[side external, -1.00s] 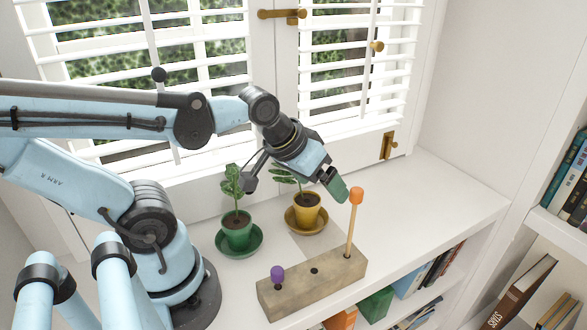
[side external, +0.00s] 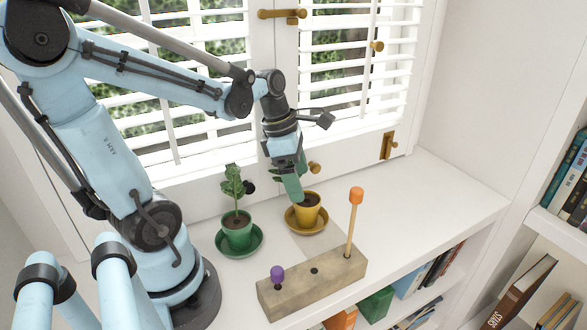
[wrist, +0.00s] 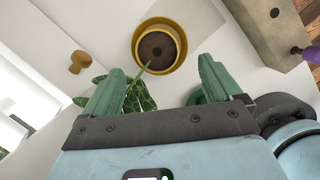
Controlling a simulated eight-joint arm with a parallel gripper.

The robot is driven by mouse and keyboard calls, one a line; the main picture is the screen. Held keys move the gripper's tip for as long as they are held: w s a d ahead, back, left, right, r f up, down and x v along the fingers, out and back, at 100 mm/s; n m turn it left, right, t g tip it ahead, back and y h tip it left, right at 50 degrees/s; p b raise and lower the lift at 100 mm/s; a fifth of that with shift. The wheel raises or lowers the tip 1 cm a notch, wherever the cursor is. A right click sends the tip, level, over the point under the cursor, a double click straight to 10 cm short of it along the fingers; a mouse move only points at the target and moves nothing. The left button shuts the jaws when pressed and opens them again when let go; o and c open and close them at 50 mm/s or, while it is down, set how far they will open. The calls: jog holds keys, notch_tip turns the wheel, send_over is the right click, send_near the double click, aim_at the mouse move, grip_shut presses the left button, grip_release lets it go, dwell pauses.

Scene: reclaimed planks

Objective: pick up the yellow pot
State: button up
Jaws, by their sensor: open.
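The yellow pot (side external: 307,217) stands upright on its yellow saucer (side external: 291,221) on the white shelf top. It also shows in the wrist view (wrist: 181,42), just beyond my fingertips, with dark soil inside.
A green pot (side external: 236,234) with a plant stands left of the yellow pot on a green saucer. A wooden block (side external: 312,282) with an orange-topped peg (side external: 354,215) and a purple-topped peg (side external: 277,275) lies in front. The window shutters are close behind. Shelf to the right is clear.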

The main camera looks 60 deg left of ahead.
aim_at(307, 200)
jog(key=shift+x, duration=3.75)
jog(key=shift+w, duration=0.15)
jog(key=shift+c, duration=0.2)
jog(key=c, duration=1.3)
jog(key=shift+o, duration=0.2)
jog(key=shift+r, duration=0.2)
notch_tip(307, 200, up, 13)
jog(key=shift+f, duration=0.2)
jog(key=shift+f, duration=0.1)
